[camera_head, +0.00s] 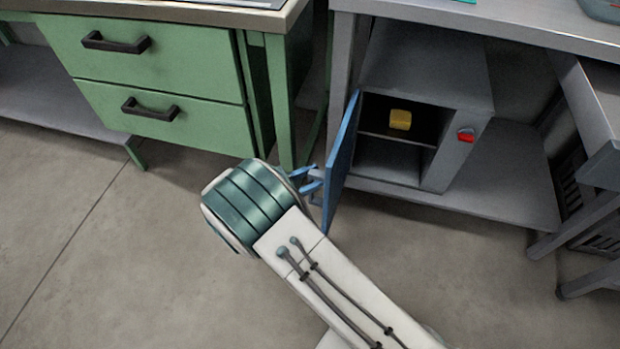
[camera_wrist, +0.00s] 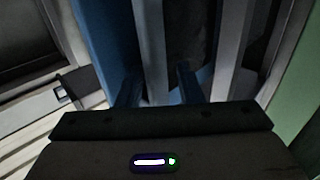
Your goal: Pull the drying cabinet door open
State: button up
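The drying cabinet (camera_head: 465,150) is a grey box on the lower shelf of the grey bench. Its blue door (camera_head: 343,160) stands wide open, swung out from the cabinet's left side, and the inside shows. My gripper (camera_head: 312,181) is at the outer face of the door, near its free edge. In the wrist view, my blue fingers (camera_wrist: 158,88) are apart, with a pale upright bar, perhaps the door handle, between them. A dark gap shows beside the bar at the right finger. The blue door (camera_wrist: 102,45) fills the strip left of the bar.
A yellow block (camera_head: 400,120) sits on the cabinet's inner shelf. A red knob (camera_head: 466,134) is on its front right. A green drawer unit (camera_head: 165,85) stands close on the left. An open grey drawer (camera_head: 597,115) juts out at right. The floor in front is clear.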

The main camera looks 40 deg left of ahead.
jog(key=shift+o, duration=0.2)
jog(key=shift+s+a, duration=0.1)
jog(key=shift+s, duration=0.1)
jog(key=p+v, duration=0.2)
jog(key=v, duration=1.1)
jog(key=shift+s+a+p, duration=0.2)
jog(key=shift+s+p, duration=0.1)
jog(key=shift+p, duration=0.05)
